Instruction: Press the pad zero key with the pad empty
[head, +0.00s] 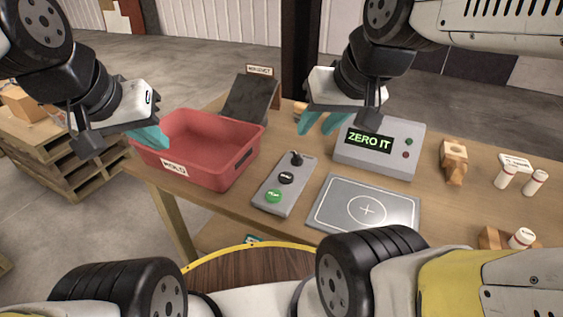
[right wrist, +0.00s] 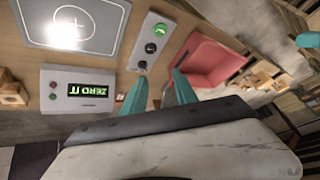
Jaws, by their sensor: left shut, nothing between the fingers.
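A grey key panel (head: 266,207) lies on the table with a green key (head: 274,196), a black key (head: 286,178) and a small black lever (head: 296,158). The lettering on the keys is too small to read. The grey pad (head: 326,217) with a circled cross is empty. The display box (head: 378,163) behind it reads "ZERO IT". My right gripper (head: 321,123) is open and empty above the table, left of the box; its parted teal fingers show in the right wrist view (right wrist: 157,92). My left gripper (head: 150,136) is shut and empty at the red bin's left edge.
The red bin (head: 238,137), labelled "HOLD", stands left of the panel. A dark sloped chute (head: 248,98) is behind it. A wooden piece (head: 453,160) and several white-capped parts (head: 506,177) are at the right. A pallet stack (head: 60,165) is at far left.

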